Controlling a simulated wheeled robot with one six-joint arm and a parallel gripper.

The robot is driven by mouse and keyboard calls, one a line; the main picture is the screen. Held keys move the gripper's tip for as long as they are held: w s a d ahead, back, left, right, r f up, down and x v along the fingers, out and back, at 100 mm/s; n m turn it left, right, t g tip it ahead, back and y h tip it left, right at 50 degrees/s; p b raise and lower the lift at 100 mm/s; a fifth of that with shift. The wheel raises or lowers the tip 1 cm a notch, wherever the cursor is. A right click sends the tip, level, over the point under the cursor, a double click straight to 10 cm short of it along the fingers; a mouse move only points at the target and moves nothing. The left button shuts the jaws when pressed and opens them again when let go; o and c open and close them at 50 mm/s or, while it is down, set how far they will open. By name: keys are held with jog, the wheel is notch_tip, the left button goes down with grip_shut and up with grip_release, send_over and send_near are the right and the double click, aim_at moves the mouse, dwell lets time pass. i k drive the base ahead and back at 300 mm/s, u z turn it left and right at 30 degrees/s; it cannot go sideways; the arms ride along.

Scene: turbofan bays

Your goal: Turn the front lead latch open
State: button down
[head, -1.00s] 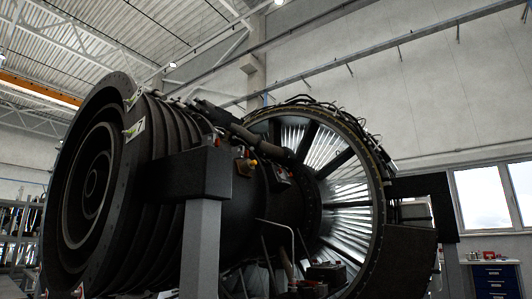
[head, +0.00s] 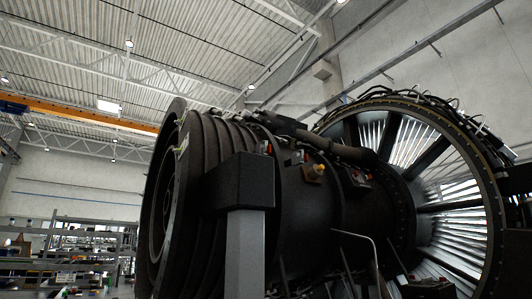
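A large dark turbofan engine (head: 305,215) fills the middle and right of the head view. Its ribbed end faces left, and a wide ring with bright metal vanes (head: 455,225) is on the right. Small fittings sit along its upper side: an orange and yellow one (head: 316,172), a red and white one (head: 265,147), and another with a red part (head: 360,177). A yellow-green piece (head: 182,147) is near the ribbed end's rim. I cannot tell which of these, if any, is the front lead latch. My gripper is not in view.
A dark block on a grey post (head: 245,250) stands in front of the engine. A thin bent pale rail (head: 358,237) rises at the engine's lower side. Shelving with parts (head: 70,250) is at the far left. Floor space is mostly out of view.

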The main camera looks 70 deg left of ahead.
aim_at(305, 157)
jog(key=u, duration=2)
